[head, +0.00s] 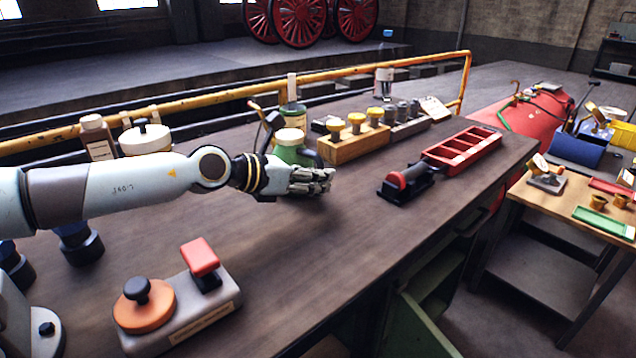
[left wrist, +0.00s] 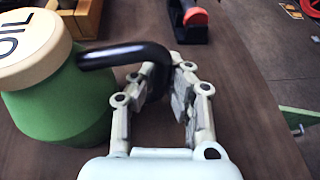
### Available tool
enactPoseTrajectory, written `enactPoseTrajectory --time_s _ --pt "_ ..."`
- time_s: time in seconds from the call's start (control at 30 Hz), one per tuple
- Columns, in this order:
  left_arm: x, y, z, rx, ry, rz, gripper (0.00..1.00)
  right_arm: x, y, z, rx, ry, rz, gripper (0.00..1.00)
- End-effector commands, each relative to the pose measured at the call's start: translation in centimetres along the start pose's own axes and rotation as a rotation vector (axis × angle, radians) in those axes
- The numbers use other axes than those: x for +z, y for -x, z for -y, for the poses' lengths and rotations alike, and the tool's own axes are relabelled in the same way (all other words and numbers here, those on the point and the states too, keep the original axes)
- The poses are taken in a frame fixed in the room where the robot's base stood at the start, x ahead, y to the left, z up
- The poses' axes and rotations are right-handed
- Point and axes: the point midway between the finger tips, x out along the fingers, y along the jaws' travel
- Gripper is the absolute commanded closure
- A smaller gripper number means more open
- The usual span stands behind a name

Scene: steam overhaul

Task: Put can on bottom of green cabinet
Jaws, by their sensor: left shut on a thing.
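The green oil can (head: 294,154) stands on the dark workbench (head: 330,240), with a cream lid marked OIL. In the left wrist view the can (left wrist: 60,105) is at the left, upright, its black handle (left wrist: 115,54) reaching right between my fingers. My left gripper (head: 318,181) is beside the can; it also shows in the left wrist view (left wrist: 163,82), shut on the handle. The green cabinet (head: 415,325) is under the bench's right edge, its green door swung open; its inside is mostly hidden. My right gripper is not in view.
A black-and-red roller tool (head: 405,184) and red tray (head: 462,150) lie to the right. A control box (head: 182,305) is in front. Bench between is clear.

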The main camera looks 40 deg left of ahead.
Motion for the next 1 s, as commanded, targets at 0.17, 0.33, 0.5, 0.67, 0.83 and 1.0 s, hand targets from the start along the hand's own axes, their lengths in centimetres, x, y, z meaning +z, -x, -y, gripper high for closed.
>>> enactPoseTrajectory --time_s 0.17,0.33,0.5,0.67,0.83,1.0 --pt "0.1 -0.1 0.0 0.000 -0.002 0.003 1.00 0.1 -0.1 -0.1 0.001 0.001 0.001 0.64" --pt "-0.2 -0.1 0.0 0.000 0.000 0.000 0.77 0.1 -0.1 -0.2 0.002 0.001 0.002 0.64" --pt "-0.2 -0.1 0.0 0.000 0.000 0.000 0.67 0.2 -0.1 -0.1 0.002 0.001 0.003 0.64" --pt "-0.1 -0.1 0.0 0.000 0.000 0.000 0.67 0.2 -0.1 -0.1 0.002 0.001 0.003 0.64" --pt "0.1 1.0 0.0 0.000 -0.003 -0.003 0.67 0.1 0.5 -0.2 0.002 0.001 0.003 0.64" --pt "0.1 4.3 0.0 -0.002 -0.007 -0.008 0.67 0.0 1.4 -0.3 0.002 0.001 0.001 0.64"
